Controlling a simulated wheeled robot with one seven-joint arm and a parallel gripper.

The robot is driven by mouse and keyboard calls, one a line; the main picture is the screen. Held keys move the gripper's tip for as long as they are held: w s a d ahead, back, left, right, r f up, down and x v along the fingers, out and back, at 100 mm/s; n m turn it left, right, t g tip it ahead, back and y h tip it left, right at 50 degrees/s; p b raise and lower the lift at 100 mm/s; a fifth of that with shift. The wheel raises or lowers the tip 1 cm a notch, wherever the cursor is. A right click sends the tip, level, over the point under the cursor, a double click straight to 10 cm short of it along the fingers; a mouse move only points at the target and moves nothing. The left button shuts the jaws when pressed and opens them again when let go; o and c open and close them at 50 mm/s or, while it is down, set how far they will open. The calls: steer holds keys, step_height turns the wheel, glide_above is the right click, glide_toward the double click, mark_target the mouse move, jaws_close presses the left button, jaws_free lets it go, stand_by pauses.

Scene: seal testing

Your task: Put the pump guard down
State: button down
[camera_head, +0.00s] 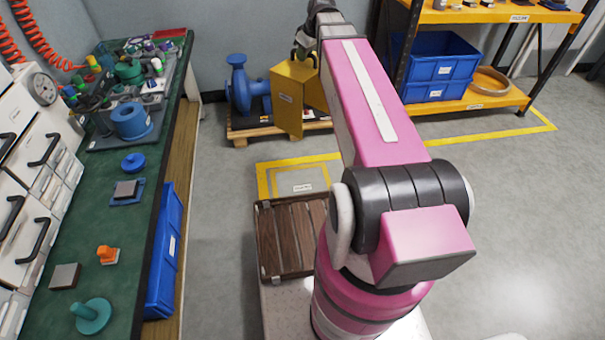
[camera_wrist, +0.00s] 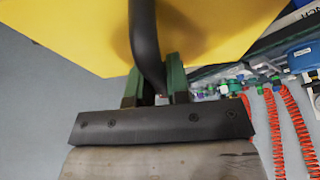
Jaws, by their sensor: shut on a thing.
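The pump guard (camera_head: 288,97) is a yellow sheet-metal cover with a small label, in front of and right of the blue pump in the head view. In the wrist view the yellow guard (camera_wrist: 75,30) fills the top, with its black curved handle (camera_wrist: 146,45) running down between my fingers. My gripper (camera_wrist: 155,85) has green fingers shut on that handle. In the head view my gripper (camera_head: 306,52) is at the guard's top, partly hidden by my arm. I cannot tell whether the guard's lower edge touches the pallet.
The blue pump (camera_head: 238,88) stands on a wooden pallet (camera_head: 240,133). A yellow-taped floor area (camera_head: 262,178) with a label lies in front. A green workbench (camera_head: 118,215) is at left. An orange shelf (camera_head: 505,100) with blue bins (camera_head: 440,70) stands at right. Grey floor at right is clear.

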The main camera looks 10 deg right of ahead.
steer(key=s+f+n+g+y, duration=0.1)
steer(key=s+f+n, duration=0.2)
steer(key=f, duration=1)
steer(key=s+a+f+n+g, duration=0.1)
steer(key=s+f+n, duration=0.15)
steer(key=f, duration=1.05)
steer(key=s+f+n+g+y, duration=0.15)
steer(key=f+n, duration=0.25)
steer(key=f, duration=1)
steer(key=w+d+f+h, duration=0.1)
steer(key=w+f, duration=0.9)
steer(key=shift+w+f, duration=0.25)
steer(key=shift+f, duration=0.3)
steer(key=c, duration=1.1)
jaws_free()
